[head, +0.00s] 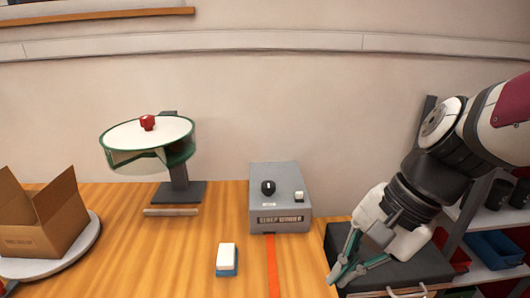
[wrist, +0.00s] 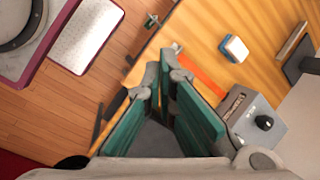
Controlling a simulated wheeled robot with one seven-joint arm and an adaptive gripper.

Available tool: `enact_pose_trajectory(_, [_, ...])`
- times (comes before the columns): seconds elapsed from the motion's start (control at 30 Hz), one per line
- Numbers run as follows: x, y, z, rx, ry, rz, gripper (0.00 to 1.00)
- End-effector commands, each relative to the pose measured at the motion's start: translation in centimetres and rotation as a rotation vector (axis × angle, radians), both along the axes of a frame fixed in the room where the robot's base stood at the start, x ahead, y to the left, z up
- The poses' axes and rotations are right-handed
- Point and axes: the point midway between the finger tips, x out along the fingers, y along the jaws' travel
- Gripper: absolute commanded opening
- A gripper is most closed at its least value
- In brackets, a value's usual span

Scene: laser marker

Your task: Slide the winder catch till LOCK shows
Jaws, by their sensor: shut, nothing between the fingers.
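The winder is a grey box (head: 280,172) at the back of the wooden table, with a dark front label ending in "WINDER". On its top are a black knob (head: 268,187), a small pale label (head: 268,204) and a small white block (head: 299,196). I cannot tell which part is the catch, and no LOCK word is readable. In the wrist view the winder (wrist: 271,140) is at the lower right, with its black knob (wrist: 264,122). My gripper (head: 335,277) is shut and empty, right of and nearer than the winder. It also shows in the wrist view (wrist: 166,68).
A red strip (head: 272,262) runs forward from the winder. A white-and-blue block (head: 227,258) lies left of it. A round green-rimmed stand (head: 150,135) with a red knob is at back left, a cardboard box (head: 45,220) far left. Shelves with bins (head: 495,248) stand right.

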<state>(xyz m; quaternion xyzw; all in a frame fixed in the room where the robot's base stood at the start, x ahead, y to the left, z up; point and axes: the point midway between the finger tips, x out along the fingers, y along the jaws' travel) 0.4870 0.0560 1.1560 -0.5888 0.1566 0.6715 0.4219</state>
Motion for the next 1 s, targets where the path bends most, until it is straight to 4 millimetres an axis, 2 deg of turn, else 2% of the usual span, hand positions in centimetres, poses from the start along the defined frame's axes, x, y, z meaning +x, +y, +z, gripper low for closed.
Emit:
enact_pose_trajectory(0.03, [0.7,0.4,-0.9,0.054,0.064,-0.079,0.0])
enact_pose_trajectory(0.3, [4.7,2.4,-3.4,0.341,0.398,-0.498,0.0])
enact_pose_trajectory(0.53, [9.2,2.7,-5.3,0.587,0.699,-0.844,0.0])
enact_pose_trajectory(0.77, [14.4,1.2,-7.5,0.847,1.018,-1.169,0.0])
enact_pose_trajectory(1.0, [19.7,-2.4,-10.7,1.141,1.369,-1.466,0.0])
